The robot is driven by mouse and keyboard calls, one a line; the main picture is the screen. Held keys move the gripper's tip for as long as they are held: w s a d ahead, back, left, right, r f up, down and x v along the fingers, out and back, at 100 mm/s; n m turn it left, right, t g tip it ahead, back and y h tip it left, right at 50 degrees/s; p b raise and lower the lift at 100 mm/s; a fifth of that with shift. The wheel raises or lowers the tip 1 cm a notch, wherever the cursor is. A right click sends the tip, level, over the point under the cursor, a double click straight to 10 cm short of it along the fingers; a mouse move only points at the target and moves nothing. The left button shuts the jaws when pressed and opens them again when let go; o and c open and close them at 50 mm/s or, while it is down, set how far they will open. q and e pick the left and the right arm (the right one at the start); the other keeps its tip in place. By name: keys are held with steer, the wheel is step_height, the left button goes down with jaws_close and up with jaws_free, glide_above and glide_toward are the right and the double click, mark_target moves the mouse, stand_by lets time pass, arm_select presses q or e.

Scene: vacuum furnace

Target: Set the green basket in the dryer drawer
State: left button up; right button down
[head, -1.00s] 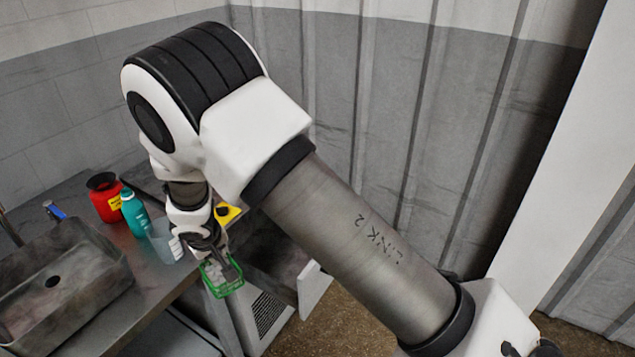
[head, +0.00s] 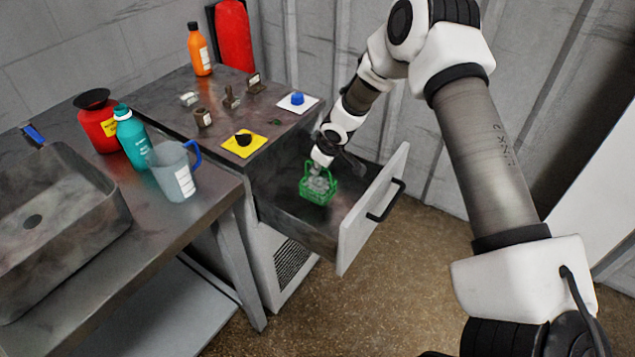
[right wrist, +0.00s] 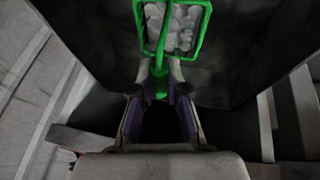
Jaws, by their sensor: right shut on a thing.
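The green basket (head: 318,191) is a small open wire basket with pale grey lumps inside, seen in the head view within the open dryer drawer (head: 297,222). In the right wrist view the basket (right wrist: 173,28) hangs past the fingertips. My right gripper (right wrist: 160,88) is shut on the green basket's handle. In the head view the right gripper (head: 322,160) reaches into the drawer from above. I cannot tell whether the basket touches the drawer floor. My left gripper is not in view.
The drawer's white front (head: 374,208) with a black handle stands out over the floor. The cabinet top beside it holds a yellow pad (head: 244,144), a white pad (head: 297,102) and small items. A clear jug (head: 173,172), bottles and a sink (head: 62,225) are on the left.

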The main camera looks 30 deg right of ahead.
mark_target(316, 180)
step_height(316, 180, down, 4)
steer(key=shift+r+b, duration=0.1)
steer(key=shift+b, duration=0.85)
steer(key=shift+r, duration=0.1)
steer(key=shift+f, duration=0.2)
steer(key=c, duration=1.2)
jaws_free()
